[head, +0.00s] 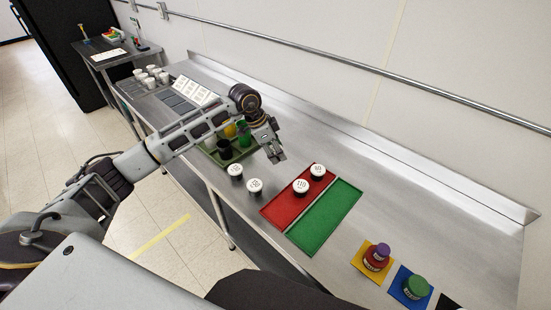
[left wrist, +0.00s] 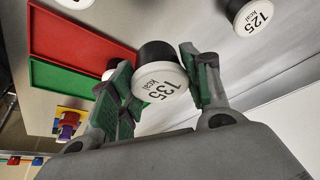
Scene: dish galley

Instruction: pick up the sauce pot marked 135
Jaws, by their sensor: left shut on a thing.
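The sauce pot marked 135 (left wrist: 160,80) has a white lid and a dark body. In the left wrist view it sits between the two green-padded fingers of my left gripper (left wrist: 158,92), which is shut on it. In the head view my left gripper (head: 273,153) is over the steel counter, left of the red mat, and hides the pot. I cannot tell how high the pot is above the counter. My right gripper is not in view.
A pot marked 125 (left wrist: 255,13) is near the held one. Two pots stand left of the red mat (head: 285,208), and two on it. A green mat (head: 325,215) adjoins it. Stacked pots stand on yellow and blue squares at the right. A green tray (head: 238,153) with cups is behind my gripper.

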